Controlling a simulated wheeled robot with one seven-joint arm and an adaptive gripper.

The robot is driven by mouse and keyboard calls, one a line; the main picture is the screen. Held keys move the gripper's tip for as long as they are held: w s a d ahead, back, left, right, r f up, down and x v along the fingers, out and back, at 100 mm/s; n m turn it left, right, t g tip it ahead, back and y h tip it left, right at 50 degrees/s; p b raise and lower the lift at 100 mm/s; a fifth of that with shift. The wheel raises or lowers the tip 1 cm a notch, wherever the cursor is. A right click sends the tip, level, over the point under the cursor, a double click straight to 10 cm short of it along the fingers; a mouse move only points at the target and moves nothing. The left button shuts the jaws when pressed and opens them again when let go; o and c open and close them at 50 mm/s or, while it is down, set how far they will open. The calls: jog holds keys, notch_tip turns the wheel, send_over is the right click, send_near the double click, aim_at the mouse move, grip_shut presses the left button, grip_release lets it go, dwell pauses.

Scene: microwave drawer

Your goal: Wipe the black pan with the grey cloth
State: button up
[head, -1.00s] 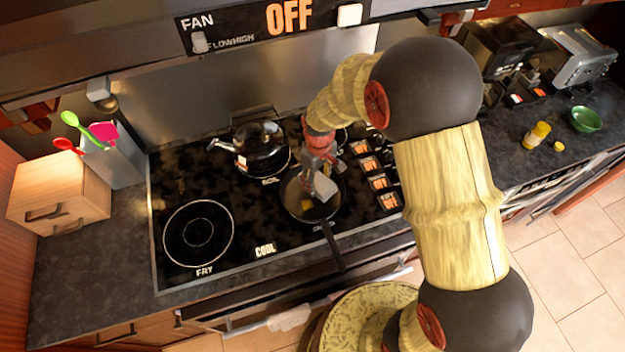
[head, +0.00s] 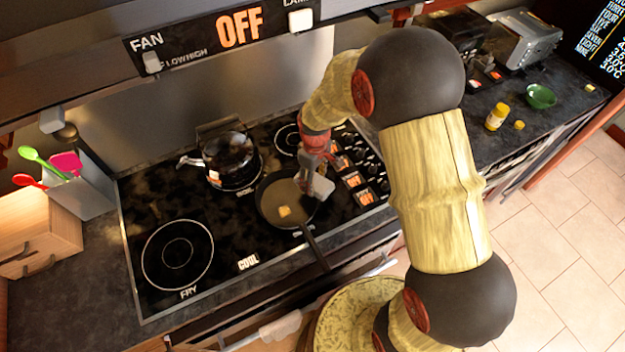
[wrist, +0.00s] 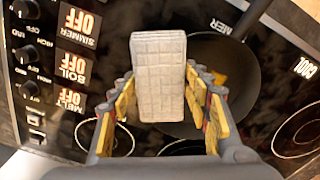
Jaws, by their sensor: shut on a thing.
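The black pan (head: 270,203) sits on the stove top, its handle pointing toward the front edge. A small yellow piece (head: 285,211) lies in it. My gripper (head: 316,175) is at the pan's right rim, pointing down, shut on the grey cloth (head: 323,187). In the wrist view the cloth (wrist: 158,75) is a pale, grid-patterned block between the fingers of my gripper (wrist: 160,95). The pan (wrist: 240,85) is partly behind the cloth and right finger there. I cannot tell whether the cloth touches the pan.
A kettle (head: 230,160) stands behind the pan to the left. Stove knobs (head: 372,165) and lit labels are close on the right. An empty burner (head: 178,255) is at front left. A utensil holder (head: 80,195), yellow bottle (head: 497,116) and green bowl (head: 540,96) are farther off.

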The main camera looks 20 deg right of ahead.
send_over(289, 205)
dwell(1.1)
jog(key=shift+f, duration=0.15)
jog(key=shift+f+b, duration=1.6)
jog(key=shift+f, duration=0.9)
jog(key=shift+f+b, duration=0.4)
jog(key=shift+f, duration=0.15)
